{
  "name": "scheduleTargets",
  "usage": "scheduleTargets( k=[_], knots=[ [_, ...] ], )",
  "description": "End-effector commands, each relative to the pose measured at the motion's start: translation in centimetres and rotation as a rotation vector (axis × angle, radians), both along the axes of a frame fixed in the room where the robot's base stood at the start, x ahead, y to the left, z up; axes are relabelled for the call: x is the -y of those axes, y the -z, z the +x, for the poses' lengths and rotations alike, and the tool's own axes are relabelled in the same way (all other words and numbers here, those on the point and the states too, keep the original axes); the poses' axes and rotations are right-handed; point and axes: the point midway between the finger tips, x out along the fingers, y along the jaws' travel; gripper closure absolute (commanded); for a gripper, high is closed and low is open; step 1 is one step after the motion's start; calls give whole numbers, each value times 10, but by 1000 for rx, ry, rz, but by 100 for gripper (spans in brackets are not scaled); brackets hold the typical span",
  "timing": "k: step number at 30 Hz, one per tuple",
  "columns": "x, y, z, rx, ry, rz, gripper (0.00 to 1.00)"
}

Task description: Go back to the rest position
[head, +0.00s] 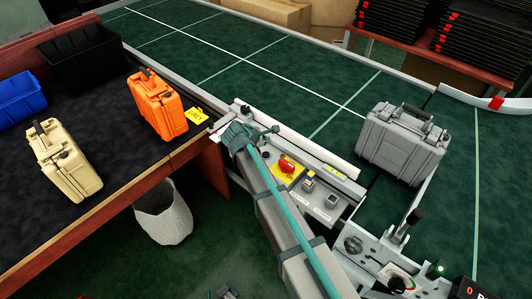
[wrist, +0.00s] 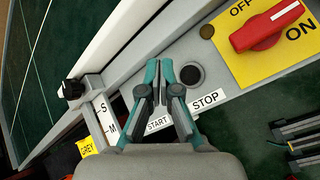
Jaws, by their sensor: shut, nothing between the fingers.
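My gripper (head: 246,137) is at the near-left end of the conveyor's control panel in the head view. In the wrist view its two teal-tipped fingers (wrist: 159,66) are together with nothing held. They show over the panel, above the START label (wrist: 158,123) and left of the STOP label (wrist: 207,99). A dark round button (wrist: 190,75) is just right of the fingertips. I cannot tell whether the fingers touch the panel. My arm reaches there from the lower right and hides part of the panel.
A red switch (head: 286,166) on a yellow plate is beside my gripper. An orange case (head: 158,104) and a beige case (head: 64,160) stand on the left table (head: 100,150). A bin (head: 162,213) is below.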

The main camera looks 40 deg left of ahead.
Motion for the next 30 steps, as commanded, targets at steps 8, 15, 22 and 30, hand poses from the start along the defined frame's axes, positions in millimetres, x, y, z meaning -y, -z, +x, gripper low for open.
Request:
scheduleTargets(
  k=[8,15,22,30],
  knots=[
    [0,1,0,0,0,0,100],
    [0,1,0,0,0,0,100],
    [-7,10,-5,-11,-9,15,100],
    [-74,80,-58,-119,-96,195,100]
  ],
)
